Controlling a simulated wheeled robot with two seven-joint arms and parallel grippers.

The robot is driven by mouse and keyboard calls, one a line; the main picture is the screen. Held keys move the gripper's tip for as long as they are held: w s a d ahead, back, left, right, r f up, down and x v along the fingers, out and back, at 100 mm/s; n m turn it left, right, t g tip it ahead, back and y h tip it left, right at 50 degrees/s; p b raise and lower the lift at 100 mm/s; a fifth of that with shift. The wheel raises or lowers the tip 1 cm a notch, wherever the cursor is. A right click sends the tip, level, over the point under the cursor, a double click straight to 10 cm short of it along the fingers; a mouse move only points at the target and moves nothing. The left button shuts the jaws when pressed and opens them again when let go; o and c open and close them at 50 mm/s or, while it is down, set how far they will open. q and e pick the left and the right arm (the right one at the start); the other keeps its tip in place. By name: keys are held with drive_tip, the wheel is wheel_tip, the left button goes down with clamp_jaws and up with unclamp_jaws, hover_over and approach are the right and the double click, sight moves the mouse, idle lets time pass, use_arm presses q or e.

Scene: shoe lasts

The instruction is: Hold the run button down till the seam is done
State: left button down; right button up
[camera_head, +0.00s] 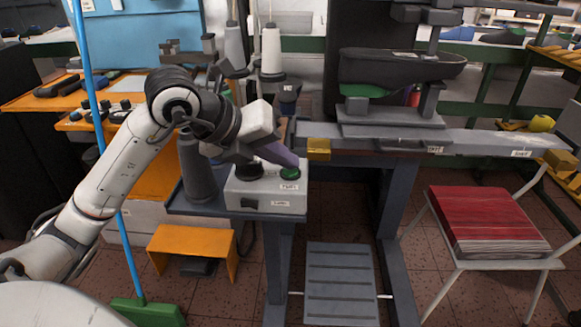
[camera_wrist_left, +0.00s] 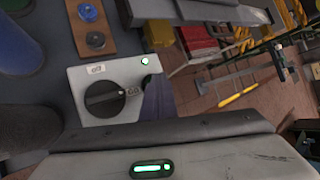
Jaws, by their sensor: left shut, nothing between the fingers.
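A light grey control box (camera_head: 265,192) stands on a small dark side table. A green button (camera_head: 289,174) and a black knob (camera_head: 249,170) are on its top. My left gripper (camera_head: 292,161) comes in from the left; its dark purple-grey fingers are shut and empty, with the tips just above or on the green button. I cannot tell whether they touch it. In the left wrist view the box shows with the black knob (camera_wrist_left: 112,98) and a small lit green spot (camera_wrist_left: 145,60); the fingers (camera_wrist_left: 160,95) cover part of the box's edge. My right gripper is out of view.
A dark grey cone (camera_head: 197,170) stands left of the box, thread cones (camera_head: 271,50) behind it. The machine with a dark shoe-shaped piece (camera_head: 400,66) stands right of it. An orange stool (camera_head: 192,240) and a chair with a red stack (camera_head: 486,220) stand on the floor.

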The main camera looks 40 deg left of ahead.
sight(286, 174)
use_arm(q)
drive_tip(key=shift+r+p, duration=0.65)
drive_tip(key=shift+r, duration=0.4)
wheel_tip(286, 174, up, 5)
drive_tip(key=p, duration=0.4)
idle(2.8)
